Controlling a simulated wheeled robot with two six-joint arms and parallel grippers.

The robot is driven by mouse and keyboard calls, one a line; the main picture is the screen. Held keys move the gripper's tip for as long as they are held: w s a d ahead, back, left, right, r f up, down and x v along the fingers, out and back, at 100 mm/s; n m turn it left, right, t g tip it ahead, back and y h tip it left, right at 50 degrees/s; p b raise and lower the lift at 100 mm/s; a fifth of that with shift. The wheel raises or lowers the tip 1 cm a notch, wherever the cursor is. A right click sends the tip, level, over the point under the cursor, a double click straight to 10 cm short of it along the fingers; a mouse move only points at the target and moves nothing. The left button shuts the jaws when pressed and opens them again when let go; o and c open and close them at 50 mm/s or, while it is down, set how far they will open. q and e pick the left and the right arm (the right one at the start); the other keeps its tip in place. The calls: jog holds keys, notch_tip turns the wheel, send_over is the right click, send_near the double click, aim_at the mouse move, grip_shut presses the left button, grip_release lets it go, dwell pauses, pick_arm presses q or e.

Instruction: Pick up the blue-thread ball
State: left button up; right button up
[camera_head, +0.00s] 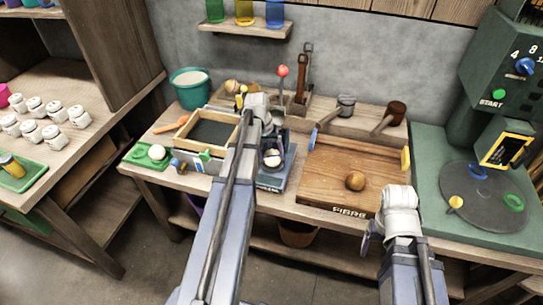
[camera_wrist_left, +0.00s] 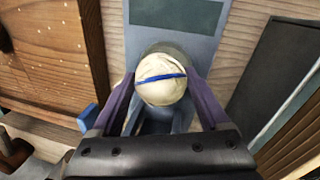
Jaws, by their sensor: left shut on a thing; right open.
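The cream ball with a blue thread band across it (camera_wrist_left: 160,80) sits between the two fingers of my left gripper (camera_wrist_left: 162,88) in the left wrist view. The gripper is shut on it. In the head view the ball (camera_head: 272,158) shows pale at the blue-grey scale (camera_head: 270,182), below my left gripper (camera_head: 271,146). I cannot tell whether it still touches the scale's pan. The scale also shows behind the ball in the wrist view (camera_wrist_left: 215,45). My right gripper (camera_head: 368,235) is open, in front of the bench's right part, its fingers partly hidden by its wrist.
A wooden FIBRE board (camera_head: 330,180) with a brown ball (camera_head: 355,181) lies to the right. An open dark-bottomed box (camera_head: 212,132) and a green tray with a white ball (camera_head: 157,152) stand left. A green machine (camera_head: 440,155) stands far right.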

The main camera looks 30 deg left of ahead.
aim_at(271, 152)
pick_arm(q)
notch_tip(271, 152, up, 10)
jog(key=p, duration=0.9)
jog(key=shift+f, duration=0.15)
